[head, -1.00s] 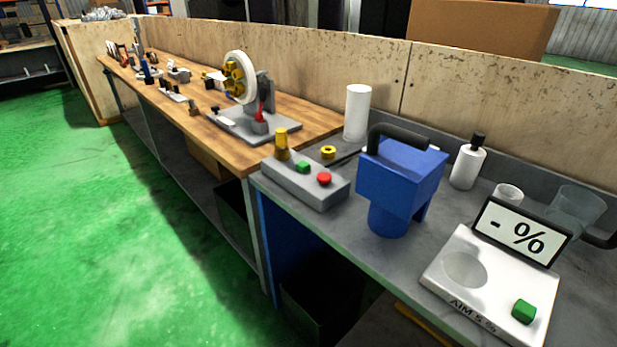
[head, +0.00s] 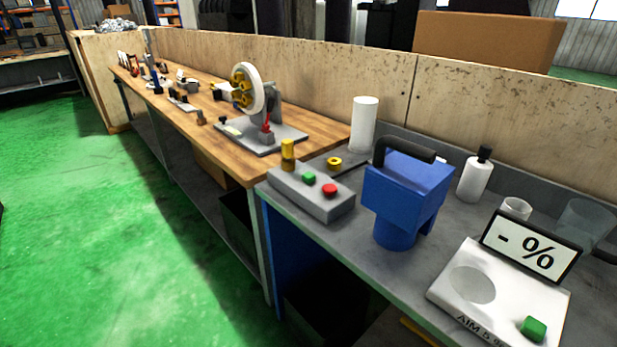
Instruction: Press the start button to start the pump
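A grey control box (head: 312,196) sits at the near left corner of the grey bench. It carries a green button (head: 309,177), a red button (head: 330,190) and a yellow cylindrical part (head: 288,154) at its far left end. The green button is the likely start button; no label is readable. A blue machine with a black handle (head: 405,195), perhaps the pump, stands just right of the box. Neither of my grippers is in the head view.
The refractometer-like white device (head: 470,286) with a "- %" display (head: 530,245) stands at the near right. A white bottle (head: 475,176), clear cups and a white roll (head: 363,125) stand behind. A wooden bench (head: 329,128) with a wheel fixture extends left. Green floor in front is clear.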

